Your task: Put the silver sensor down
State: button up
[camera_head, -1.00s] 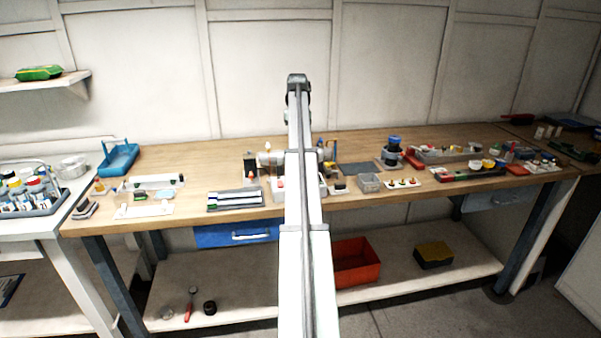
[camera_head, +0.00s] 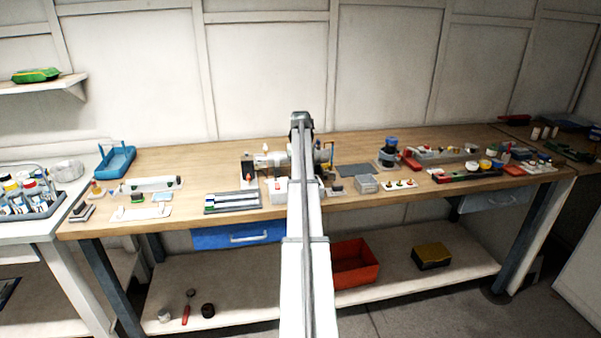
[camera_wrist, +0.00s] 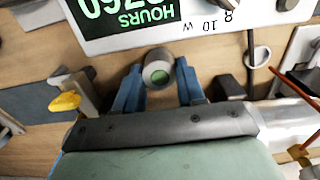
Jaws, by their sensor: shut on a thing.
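My gripper (camera_wrist: 160,88) shows in the wrist view with its two blue fingers on either side of a small round silver sensor (camera_wrist: 154,62) with a green face. It is shut on the sensor. The sensor's lower part is not clear from this angle. Just beyond it is a white panel (camera_wrist: 205,30) with a green "HOURS" display, upside down in this view. In the head view my arm covers the middle of the workbench (camera_head: 360,146), and the gripper and sensor cannot be made out there.
In the wrist view a yellow knob (camera_wrist: 64,102) on a metal bracket is left of the fingers. A dark block (camera_wrist: 228,87) and a cable are to the right. In the head view, small parts stand on both sides of my arm, with bare wood toward the back left.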

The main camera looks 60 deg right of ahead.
jog(key=shift+f, duration=0.3)
jog(key=o, duration=1)
jog(key=shift+r, duration=0.1)
notch_tip(320, 180, up, 12)
jog(key=shift+r, duration=0.1)
